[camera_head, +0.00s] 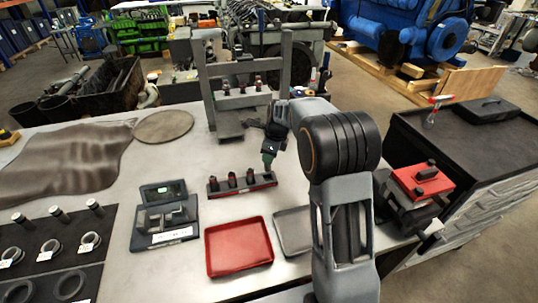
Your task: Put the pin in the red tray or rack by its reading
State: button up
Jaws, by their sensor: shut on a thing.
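A red tray (239,246) lies empty near the table's front edge. Behind it stands a low dark rack (241,186) with a red front strip. Dark pins (232,180) stand upright in the rack's left and middle parts. My gripper (268,158) points down over the rack's right end and is shut. What it holds looks like a dark pin (267,168), small and mostly hidden by the fingers. I cannot tell whether this pin is seated in the rack or just above it. A gauge with a lit green display (164,193) sits left of the rack; its reading is too small to read.
A grey tray (285,240) lies right of the red tray, partly behind my arm. A grey press frame (244,80) stands at the back. Rings and cylinders lie on a dark mat (86,278) at left. A red-topped device (421,178) is at right.

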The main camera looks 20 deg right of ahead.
aim_at(269, 166)
jog(key=shift+f, duration=0.15)
jog(key=shift+f, duration=0.35)
jog(key=shift+f+b, duration=0.35)
dwell(0.3)
jog(key=shift+f, duration=0.3)
jog(key=shift+f, duration=0.35)
dwell(0.4)
jog(key=shift+f+b, duration=0.25)
jog(key=shift+b, duration=0.1)
jog(key=shift+b+x, duration=0.4)
jog(key=shift+x, duration=0.7)
dwell(0.6)
jog(key=shift+s+d, duration=0.1)
jog(key=shift+d, duration=0.1)
jog(key=o, duration=1.1)
jog(key=shift+c, duration=0.2)
